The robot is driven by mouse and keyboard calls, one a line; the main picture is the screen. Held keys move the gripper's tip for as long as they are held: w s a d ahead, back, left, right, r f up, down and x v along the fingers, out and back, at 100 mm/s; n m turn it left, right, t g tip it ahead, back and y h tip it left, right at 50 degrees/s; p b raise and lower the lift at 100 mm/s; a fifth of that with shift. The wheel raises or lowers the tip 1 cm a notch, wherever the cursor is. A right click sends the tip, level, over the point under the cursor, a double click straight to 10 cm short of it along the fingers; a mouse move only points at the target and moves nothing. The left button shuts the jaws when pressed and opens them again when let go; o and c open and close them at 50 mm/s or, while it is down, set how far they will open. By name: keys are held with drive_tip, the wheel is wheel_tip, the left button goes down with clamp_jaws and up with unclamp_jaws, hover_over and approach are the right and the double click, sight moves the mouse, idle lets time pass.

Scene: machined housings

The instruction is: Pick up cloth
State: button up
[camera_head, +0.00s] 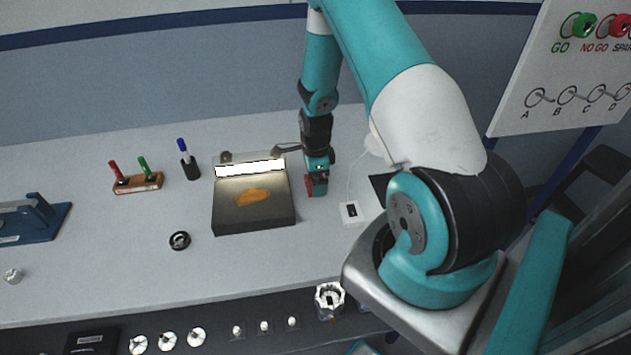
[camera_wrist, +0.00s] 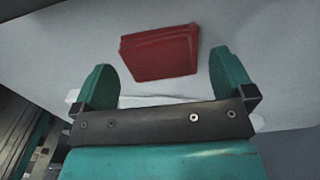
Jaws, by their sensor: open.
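The cloth is a red, folded, flat pad (camera_wrist: 160,52) lying on the pale bench top in the wrist view. My gripper (camera_wrist: 163,68) has its two teal fingers spread, one on each side of the cloth's near part. The gap between the fingers looks wider than the cloth. I cannot tell whether the fingers touch the bench. In the head view my gripper (camera_head: 317,188) points down at the bench, and only a bit of red cloth (camera_head: 309,185) shows beside it; the rest is hidden.
A dark lit box (camera_head: 228,215) with an orange patch on top stands just left of my gripper. A white device (camera_head: 350,212) with a cable lies to the right. A marker holder (camera_head: 137,183), a black cup (camera_head: 191,169) and a black ring (camera_head: 179,241) are further left.

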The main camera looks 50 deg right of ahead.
drive_tip(key=shift+f, duration=0.8)
drive_tip(key=shift+c, duration=0.5)
drive_tip(key=c, duration=0.9)
wheel_tip(320, 180, up, 20)
drive_tip(key=b, duration=0.3)
